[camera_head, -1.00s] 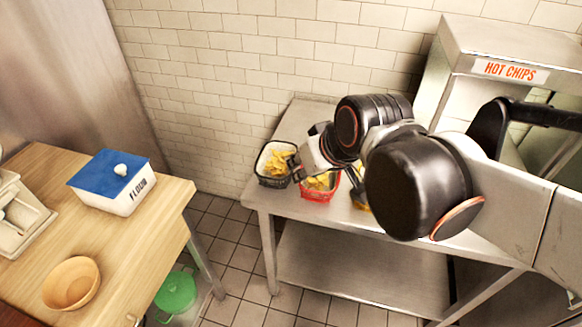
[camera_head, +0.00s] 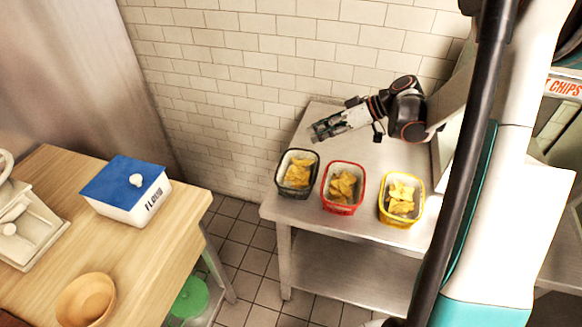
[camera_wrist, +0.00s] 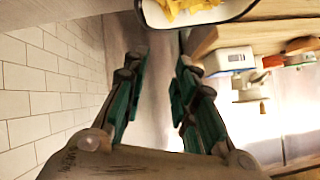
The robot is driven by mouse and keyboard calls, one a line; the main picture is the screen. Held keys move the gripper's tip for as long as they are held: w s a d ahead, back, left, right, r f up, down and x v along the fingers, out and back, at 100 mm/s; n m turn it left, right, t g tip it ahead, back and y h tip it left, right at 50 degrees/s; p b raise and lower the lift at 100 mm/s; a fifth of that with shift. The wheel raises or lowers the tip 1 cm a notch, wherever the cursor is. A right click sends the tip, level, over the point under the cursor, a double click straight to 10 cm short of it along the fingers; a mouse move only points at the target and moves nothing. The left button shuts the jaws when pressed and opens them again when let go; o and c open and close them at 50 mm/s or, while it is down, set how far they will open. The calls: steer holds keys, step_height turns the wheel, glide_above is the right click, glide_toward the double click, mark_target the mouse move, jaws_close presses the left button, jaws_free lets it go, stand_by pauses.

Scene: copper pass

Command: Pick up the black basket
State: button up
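The black basket (camera_head: 283,184) stands at the left end of the steel table, lined in white and holding yellow chips. My gripper (camera_head: 317,133) is just behind it and a little to the right in the head view, apparently above the table. In the wrist view my gripper (camera_wrist: 160,66) has its teal-padded fingers apart with nothing between them. A dark-rimmed, white-lined basket (camera_wrist: 212,15) shows at the top edge there, beyond the fingertips and cut off by the frame. It looks like the black one.
A red basket (camera_head: 341,208) and a yellow basket (camera_head: 398,219) of chips stand in a row to the right. The white tiled wall (camera_head: 250,90) is close behind. A wooden counter (camera_head: 170,225) with a blue-lidded flour box (camera_head: 128,187) is at left, across a floor gap.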

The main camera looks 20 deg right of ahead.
steer(key=d+f+n+y, duration=0.2)
steer(key=d+f+n, duration=0.1)
steer(key=d+f, duration=0.3)
steer(key=shift+t+y, duration=0.3)
steer(key=shift+t, duration=0.2)
steer(key=x, duration=0.2)
steer(key=b+x, duration=0.1)
steer(key=x, duration=0.2)
steer(key=shift+a+r+b, duration=0.2)
steer(key=shift+a+b, duration=0.2)
steer(key=shift+a, duration=0.1)
steer(key=shift+b+x, duration=1.1)
steer(key=shift+x, duration=2.05)
steer(key=shift+a+r, duration=0.1)
steer(key=shift+r, duration=0.05)
jaws_close()
